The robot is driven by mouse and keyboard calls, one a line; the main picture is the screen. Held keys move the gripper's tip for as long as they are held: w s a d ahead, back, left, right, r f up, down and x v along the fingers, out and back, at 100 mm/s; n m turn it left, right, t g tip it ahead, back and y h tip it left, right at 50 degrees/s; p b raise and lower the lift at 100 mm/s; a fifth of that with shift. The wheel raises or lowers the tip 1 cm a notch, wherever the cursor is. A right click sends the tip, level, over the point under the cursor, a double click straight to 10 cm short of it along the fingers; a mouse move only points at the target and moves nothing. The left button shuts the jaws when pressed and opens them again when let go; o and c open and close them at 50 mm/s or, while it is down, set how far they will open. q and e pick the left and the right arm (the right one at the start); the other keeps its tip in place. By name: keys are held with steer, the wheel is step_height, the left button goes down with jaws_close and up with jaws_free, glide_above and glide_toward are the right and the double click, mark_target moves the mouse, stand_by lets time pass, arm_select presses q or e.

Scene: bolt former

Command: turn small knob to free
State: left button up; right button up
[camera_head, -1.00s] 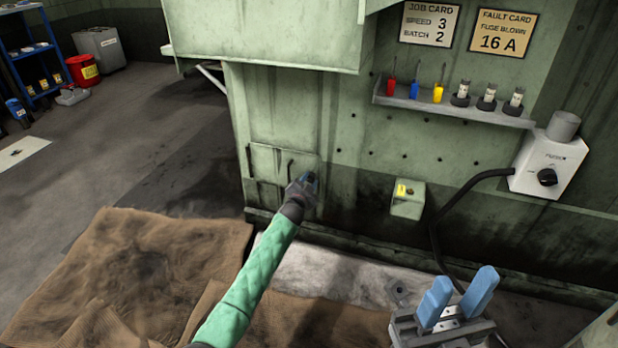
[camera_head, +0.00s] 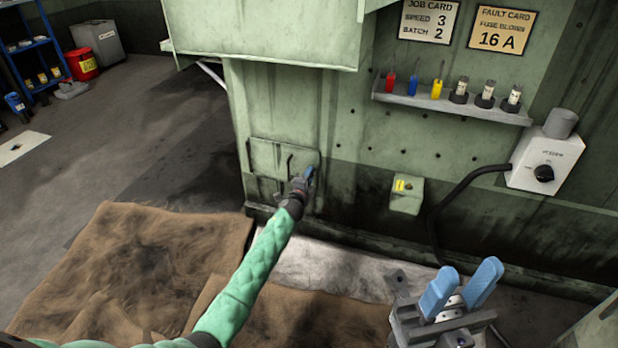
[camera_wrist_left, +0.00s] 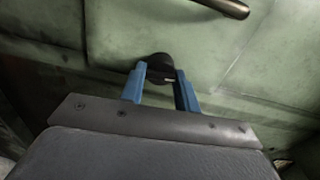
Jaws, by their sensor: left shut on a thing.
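The small knob (camera_wrist_left: 158,63) is round and black and sits on the green panel in the left wrist view. My left gripper (camera_wrist_left: 161,75) has its blue fingers on either side of the knob and is shut on it. In the head view the left gripper (camera_head: 309,173) is at the right side of the low green hatch (camera_head: 270,157), and it hides the knob there. My right gripper (camera_head: 463,284) is at the lower right, away from the machine face, with its blue fingers apart and nothing between them.
A bar handle (camera_wrist_left: 226,7) is on the panel close above the knob. A small green box (camera_head: 407,196) with a yellow label and a white switch box (camera_head: 545,162) with a black cable (camera_head: 452,200) are to the right.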

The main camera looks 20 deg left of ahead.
arm_select(q)
steer(key=shift+m, duration=0.4)
steer(key=o, duration=1)
steer(key=shift+f, duration=0.1)
steer(key=shift+c, duration=0.2)
steer(key=s+p, duration=0.2)
steer(key=s, duration=0.5)
steer(key=shift+s, duration=0.4)
steer(key=shift+a, duration=0.1)
